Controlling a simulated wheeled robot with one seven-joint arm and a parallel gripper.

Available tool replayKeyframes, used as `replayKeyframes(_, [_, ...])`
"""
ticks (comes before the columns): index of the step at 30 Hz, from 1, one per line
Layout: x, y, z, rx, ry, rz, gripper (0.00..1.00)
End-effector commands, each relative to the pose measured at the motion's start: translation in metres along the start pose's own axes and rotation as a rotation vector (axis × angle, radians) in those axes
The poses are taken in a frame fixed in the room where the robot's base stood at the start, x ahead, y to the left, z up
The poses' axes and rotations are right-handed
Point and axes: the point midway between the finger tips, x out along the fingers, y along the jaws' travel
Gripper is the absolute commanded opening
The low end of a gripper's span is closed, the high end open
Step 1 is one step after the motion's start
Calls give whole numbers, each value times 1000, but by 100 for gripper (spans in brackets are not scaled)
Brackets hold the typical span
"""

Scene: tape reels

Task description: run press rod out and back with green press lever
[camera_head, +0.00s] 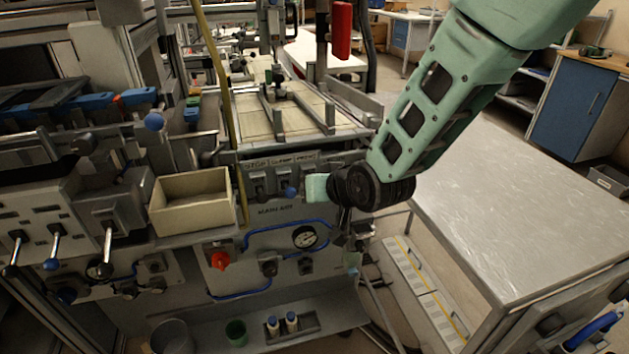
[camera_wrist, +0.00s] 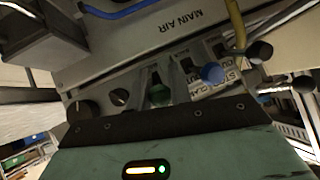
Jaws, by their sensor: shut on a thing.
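The green press lever's green knob (camera_wrist: 158,94) shows in the wrist view, between the two grey fingers of my gripper (camera_wrist: 160,84). My gripper is shut on this lever. In the head view my dark wrist (camera_head: 372,187) and gripper are at the right end of the valve panel, below the PRESS label (camera_head: 306,157), and hide the green lever. A blue-knobbed lever (camera_head: 291,192) is just left of it; it also shows in the wrist view (camera_wrist: 212,73). The press fixture (camera_head: 278,88) stands on the bench behind the panel. I cannot clearly make out the press rod.
A beige open box (camera_head: 192,203) sits left of the panel. A pressure gauge (camera_head: 305,237), blue hoses and a red knob (camera_head: 219,260) are below. A yellow hose (camera_head: 215,60) hangs in front of the bench. A bare metal table (camera_head: 520,200) is at the right.

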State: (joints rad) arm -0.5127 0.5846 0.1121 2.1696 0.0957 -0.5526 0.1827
Motion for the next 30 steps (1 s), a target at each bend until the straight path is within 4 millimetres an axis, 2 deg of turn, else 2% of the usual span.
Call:
replayKeyframes(16, [0,0,-1,7,-25,3,0])
replayKeyframes(17, [0,0,-1,7,-25,3,29])
replayKeyframes(18, [0,0,-1,7,-25,3,40])
replayKeyframes(19, [0,0,-1,7,-25,3,43])
replayKeyframes(30, [-6,0,-2,7,-22,3,43])
